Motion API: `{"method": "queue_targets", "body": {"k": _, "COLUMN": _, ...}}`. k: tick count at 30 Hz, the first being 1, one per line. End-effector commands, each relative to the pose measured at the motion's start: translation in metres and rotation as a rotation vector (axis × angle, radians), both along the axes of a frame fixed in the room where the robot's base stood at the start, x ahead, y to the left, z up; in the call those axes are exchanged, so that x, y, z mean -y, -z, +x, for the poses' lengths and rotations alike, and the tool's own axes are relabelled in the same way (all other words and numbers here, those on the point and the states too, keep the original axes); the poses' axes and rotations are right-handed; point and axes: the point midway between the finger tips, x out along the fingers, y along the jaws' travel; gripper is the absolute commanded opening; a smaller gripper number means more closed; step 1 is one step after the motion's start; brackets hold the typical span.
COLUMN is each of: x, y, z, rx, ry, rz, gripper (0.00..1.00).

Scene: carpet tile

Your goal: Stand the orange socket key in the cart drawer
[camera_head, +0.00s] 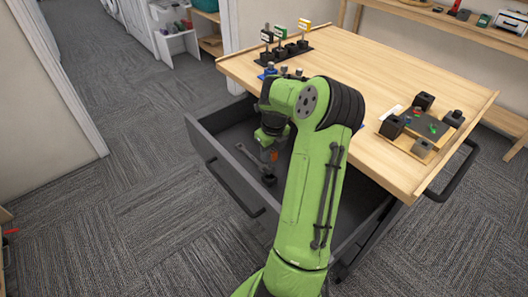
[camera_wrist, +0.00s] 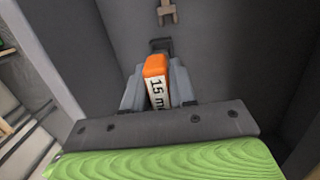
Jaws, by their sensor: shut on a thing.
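The orange socket key (camera_wrist: 155,66) is between the fingers of my gripper (camera_wrist: 157,88) in the wrist view; its white label reads "15 m", the rest cut off. In the head view a small orange bit of it shows below my gripper (camera_head: 271,147), inside the open cart drawer (camera_head: 226,133). My gripper is shut on the key. A small dark holder (camera_head: 269,180) stands on the drawer floor just below the key. A dark block (camera_wrist: 161,45) shows just beyond the key in the wrist view. The key's lower end is hidden, so I cannot tell whether it touches the holder.
A grey wrench (camera_head: 246,158) lies in the drawer beside the holder. A wooden tray (camera_head: 424,135) with dark blocks sits at the right. The middle of the top is clear.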

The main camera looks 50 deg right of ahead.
Motion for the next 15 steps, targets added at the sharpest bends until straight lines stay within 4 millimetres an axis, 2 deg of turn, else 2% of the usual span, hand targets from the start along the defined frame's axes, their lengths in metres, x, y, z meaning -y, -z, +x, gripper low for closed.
{"method": "queue_targets", "body": {"k": 9, "x": 0.0001, "y": -0.0027, "z": -0.0002, "rx": 0.001, "ry": -0.001, "rz": -0.003, "gripper": 0.00}}
{"method": "queue_targets", "body": {"k": 15, "x": -0.0002, "y": 0.0056, "z": 0.0000, "rx": 0.002, "ry": -0.002, "rz": -0.001, "gripper": 0.00}}
